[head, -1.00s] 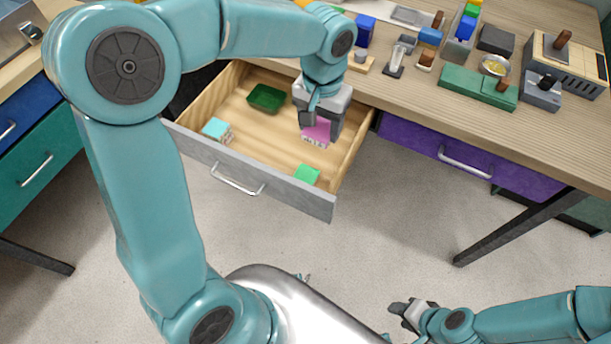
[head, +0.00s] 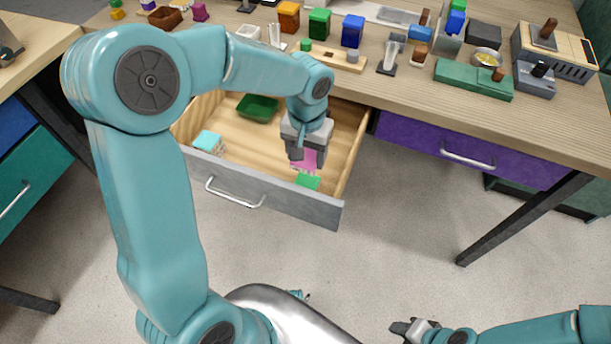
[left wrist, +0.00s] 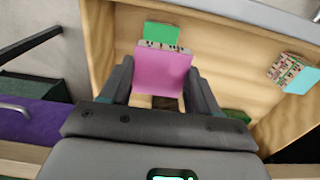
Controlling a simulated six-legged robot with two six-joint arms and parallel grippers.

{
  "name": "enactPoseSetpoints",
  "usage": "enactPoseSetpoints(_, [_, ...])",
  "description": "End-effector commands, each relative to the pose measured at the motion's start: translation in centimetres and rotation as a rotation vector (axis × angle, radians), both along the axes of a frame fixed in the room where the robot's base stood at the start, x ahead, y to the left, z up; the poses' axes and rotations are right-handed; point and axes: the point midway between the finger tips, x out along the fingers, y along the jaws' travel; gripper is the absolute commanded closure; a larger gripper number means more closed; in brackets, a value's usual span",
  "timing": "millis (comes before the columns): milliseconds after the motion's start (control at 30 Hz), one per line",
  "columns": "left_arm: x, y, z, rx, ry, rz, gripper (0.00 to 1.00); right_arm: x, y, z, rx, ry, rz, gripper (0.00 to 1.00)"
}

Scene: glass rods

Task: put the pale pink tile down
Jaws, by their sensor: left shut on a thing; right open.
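My left gripper (head: 303,158) is shut on the pale pink tile (head: 307,160) inside the open drawer (head: 262,205). In the left wrist view the pink tile (left wrist: 162,72) sits between the two fingers, with a patterned edge on its far side. A green tile (head: 308,181) lies by the drawer front, just beyond the pink tile in the left wrist view (left wrist: 161,34). I cannot tell whether the pink tile touches the drawer floor. My right gripper (head: 408,328) is open and empty, low over the floor at the bottom.
A light blue tile (head: 209,142) lies at the drawer's left. A dark green tray (head: 257,108) stands at its back. Blocks and tools stand on the table (head: 470,115) above. The drawer floor's middle is clear.

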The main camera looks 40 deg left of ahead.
Motion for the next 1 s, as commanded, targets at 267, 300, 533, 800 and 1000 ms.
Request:
enactPoseSetpoints(267, [-0.1, 0.1, -3.9, 0.000, 0.000, -0.001, 0.74, 0.0, 0.0, -0.6, 0.000, 0.000, 0.000, 0.57])
enactPoseSetpoints(300, [-0.1, 0.1, -4.5, 0.000, 0.000, -0.001, 0.74, 0.0, 0.0, -0.7, 0.000, 0.000, 0.000, 0.57])
enactPoseSetpoints(533, [-0.2, 0.1, -7.8, 0.001, 0.001, -0.003, 0.74, 0.0, 0.0, -1.2, 0.000, 0.000, 0.000, 0.57])
enactPoseSetpoints(800, [-0.2, 0.1, -8.0, 0.000, -0.002, -0.003, 0.74, 0.0, 0.0, -1.2, 0.000, 0.000, 0.000, 0.57])
enactPoseSetpoints(1000, [-0.2, 0.1, -8.2, 0.000, -0.001, -0.004, 0.19, 0.0, 0.0, -1.5, 0.000, 0.000, 0.000, 0.57])
